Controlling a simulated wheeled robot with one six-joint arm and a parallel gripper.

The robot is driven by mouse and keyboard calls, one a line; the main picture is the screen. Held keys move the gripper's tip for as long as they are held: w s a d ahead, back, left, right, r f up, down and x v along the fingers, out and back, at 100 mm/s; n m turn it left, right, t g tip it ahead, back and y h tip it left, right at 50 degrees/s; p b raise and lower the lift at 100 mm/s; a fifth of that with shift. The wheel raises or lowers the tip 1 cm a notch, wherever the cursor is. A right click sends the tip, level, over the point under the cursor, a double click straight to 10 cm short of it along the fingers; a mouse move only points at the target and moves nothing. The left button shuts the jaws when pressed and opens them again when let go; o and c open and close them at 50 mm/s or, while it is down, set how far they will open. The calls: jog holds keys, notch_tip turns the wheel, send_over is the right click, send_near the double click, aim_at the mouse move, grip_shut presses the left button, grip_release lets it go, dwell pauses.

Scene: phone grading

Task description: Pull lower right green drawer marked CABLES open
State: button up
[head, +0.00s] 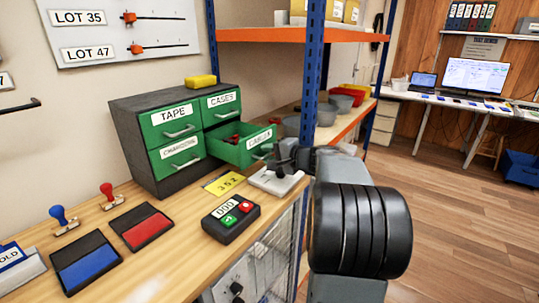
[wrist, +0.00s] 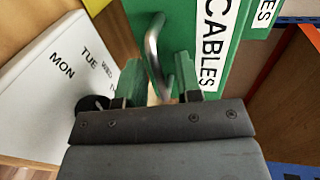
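The green CABLES drawer (head: 236,150) is the lower right one of a dark cabinet (head: 135,125). It stands pulled out, with dark and red items visible inside. In the wrist view its front (wrist: 185,25) fills the top, with the CABLES label and a metal handle (wrist: 153,45). My gripper (head: 280,162) is at the drawer front in the head view. In the wrist view my gripper (wrist: 158,80) has its two fingers apart, one on each side of the handle's lower end. I cannot tell whether either finger touches the handle.
The TAPE (head: 172,128), CASES (head: 221,105) and third green drawer (head: 178,158) are shut. A white block marked with weekdays (wrist: 45,85) lies close below my gripper. A yellow card (head: 223,184) and a button box (head: 231,219) lie in front. A blue post (head: 313,70) stands right.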

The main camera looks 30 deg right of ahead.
jog(key=v, duration=1.3)
jog(key=shift+s+d, duration=0.2)
jog(key=shift+s, duration=0.15)
jog(key=s+a+f+n+g+h+p, duration=0.2)
jog(key=s+a+f+g+p, duration=0.25)
jog(key=a+f+g, duration=0.45)
jog(key=s+a+r+n+g+h+p, duration=0.1)
jog(key=s+a+r+n+h+p, duration=0.1)
jog(key=a+n, duration=0.4)
jog(key=s+a+r+n+h+p, duration=0.1)
jog(key=s+a+r+n+p, duration=0.2)
jog(key=a+p, duration=0.4)
jog(key=a+r+n, duration=0.1)
jog(key=a+n, duration=0.1)
jog(key=shift+a+r+n+g+h, duration=0.2)
jog(key=shift+a+n+g+h, duration=0.15)
jog(key=shift+n+g+h, duration=0.05)
